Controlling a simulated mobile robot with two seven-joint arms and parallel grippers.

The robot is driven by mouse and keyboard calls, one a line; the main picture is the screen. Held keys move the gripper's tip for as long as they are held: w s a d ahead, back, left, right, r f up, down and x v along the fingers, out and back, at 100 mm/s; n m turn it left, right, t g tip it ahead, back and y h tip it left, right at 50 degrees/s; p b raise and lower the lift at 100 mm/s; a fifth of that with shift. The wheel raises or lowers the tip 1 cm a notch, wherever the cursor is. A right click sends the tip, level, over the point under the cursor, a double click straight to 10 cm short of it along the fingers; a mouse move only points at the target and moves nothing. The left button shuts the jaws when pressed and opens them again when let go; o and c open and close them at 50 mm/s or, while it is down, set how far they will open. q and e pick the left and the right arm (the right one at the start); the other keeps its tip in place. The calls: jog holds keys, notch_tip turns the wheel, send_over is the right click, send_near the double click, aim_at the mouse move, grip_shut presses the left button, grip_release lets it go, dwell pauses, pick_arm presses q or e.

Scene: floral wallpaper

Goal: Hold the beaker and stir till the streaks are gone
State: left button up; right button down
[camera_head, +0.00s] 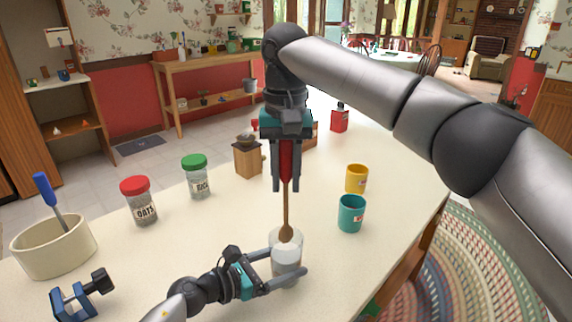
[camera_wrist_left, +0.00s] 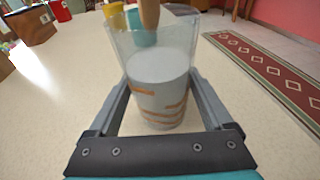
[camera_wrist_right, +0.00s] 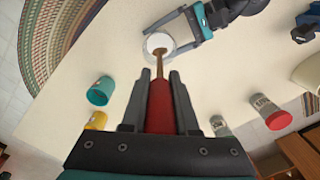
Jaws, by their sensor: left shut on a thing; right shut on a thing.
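A clear glass beaker (camera_head: 287,268) stands upright on the table, holding pale grey-white liquid. In the left wrist view, orange-brown streaks (camera_wrist_left: 165,112) show in the liquid (camera_wrist_left: 160,68). My left gripper (camera_head: 284,264) is shut around the beaker, one finger on each side. My right gripper (camera_head: 286,186) is above, shut on the red handle of a wooden spoon (camera_head: 286,212). The spoon hangs upright with its bowl at the beaker's mouth. In the left wrist view its end appears above the liquid surface. In the right wrist view it overlaps the white liquid (camera_wrist_right: 159,41).
Teal (camera_head: 351,214) and yellow (camera_head: 356,178) cups stand right of the beaker. A red-lidded oats jar (camera_head: 140,203), a green-lidded jar (camera_head: 196,179), a cream crock (camera_head: 54,247) and a blue clamp (camera_head: 78,297) are to the left. A wooden grinder (camera_head: 247,160) stands behind.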

aim_at(287, 225)
jog(key=shift+f, duration=4.15)
jog(key=shift+w+d, duration=0.1)
